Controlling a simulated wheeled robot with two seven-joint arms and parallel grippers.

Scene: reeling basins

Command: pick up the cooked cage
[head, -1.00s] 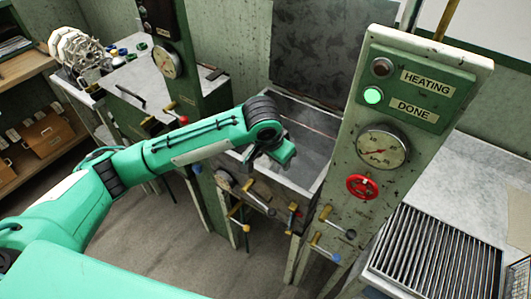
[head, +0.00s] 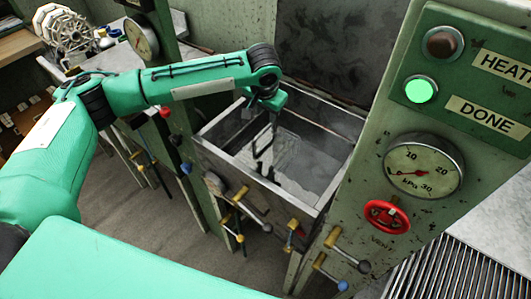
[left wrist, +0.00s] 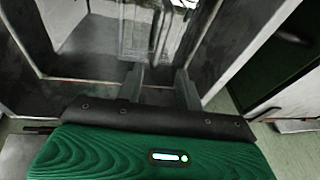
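My left gripper (head: 264,150) hangs over the near left part of an open metal basin (head: 338,178), fingers pointing down. In the left wrist view its two fingers (left wrist: 158,72) stand apart with nothing between them. A pale wire-mesh frame, which looks like the cage (head: 286,152), shows in the basin just beyond the fingers. It also shows in the left wrist view (left wrist: 138,28), ahead of the fingertips and apart from them. Its lower part is unclear in the basin. My right gripper is out of view.
A green-grey control post (head: 375,165) stands close right of the basin, with a lit green DONE lamp (head: 421,89), a gauge (head: 423,168) and a red vent wheel (head: 386,217). Levers (head: 248,211) stick out in front. A slatted rack (head: 450,268) lies at the lower right.

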